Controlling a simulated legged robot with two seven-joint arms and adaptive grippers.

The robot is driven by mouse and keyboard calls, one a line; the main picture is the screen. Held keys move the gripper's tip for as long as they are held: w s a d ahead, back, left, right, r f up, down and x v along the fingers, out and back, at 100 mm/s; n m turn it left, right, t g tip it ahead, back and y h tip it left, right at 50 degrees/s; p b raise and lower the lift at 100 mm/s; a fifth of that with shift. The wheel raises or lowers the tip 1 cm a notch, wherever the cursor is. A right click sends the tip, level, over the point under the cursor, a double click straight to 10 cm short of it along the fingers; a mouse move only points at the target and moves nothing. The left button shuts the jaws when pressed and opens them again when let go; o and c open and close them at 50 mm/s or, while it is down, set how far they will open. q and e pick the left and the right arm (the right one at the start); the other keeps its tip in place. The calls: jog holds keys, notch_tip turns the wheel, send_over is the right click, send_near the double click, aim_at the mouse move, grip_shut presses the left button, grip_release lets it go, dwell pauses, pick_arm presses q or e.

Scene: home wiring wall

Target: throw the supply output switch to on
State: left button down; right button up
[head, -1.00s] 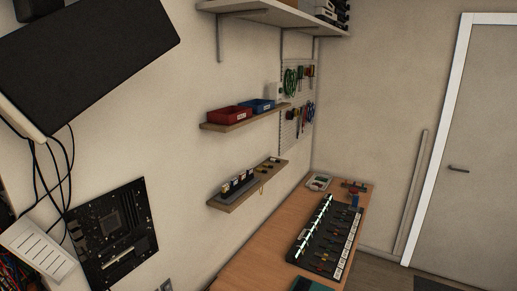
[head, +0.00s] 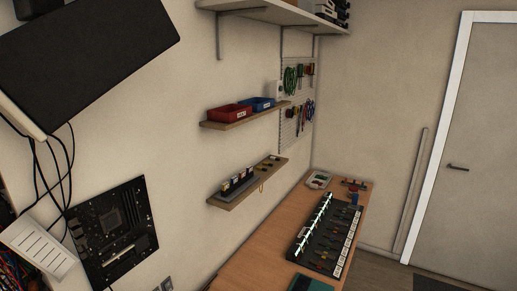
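I cannot make out a supply output switch for certain in the head view. A white slotted unit (head: 38,247) is on the wall at the lower left, with dark cables running above it. A small grey plate (head: 164,285) on the wall is cut by the bottom edge; I cannot tell what it is. A black panel with colored parts and a row of white labels (head: 327,235) lies on the wooden bench (head: 247,258). Neither of my grippers is in view.
A circuit board (head: 112,233) is on the wall at the lower left, below a large dark screen (head: 92,55). Small wall shelves hold a red bin (head: 229,112), a blue bin (head: 258,104) and small parts. A pegboard (head: 297,110) with tools hangs farther back. A door (head: 470,170) is at right.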

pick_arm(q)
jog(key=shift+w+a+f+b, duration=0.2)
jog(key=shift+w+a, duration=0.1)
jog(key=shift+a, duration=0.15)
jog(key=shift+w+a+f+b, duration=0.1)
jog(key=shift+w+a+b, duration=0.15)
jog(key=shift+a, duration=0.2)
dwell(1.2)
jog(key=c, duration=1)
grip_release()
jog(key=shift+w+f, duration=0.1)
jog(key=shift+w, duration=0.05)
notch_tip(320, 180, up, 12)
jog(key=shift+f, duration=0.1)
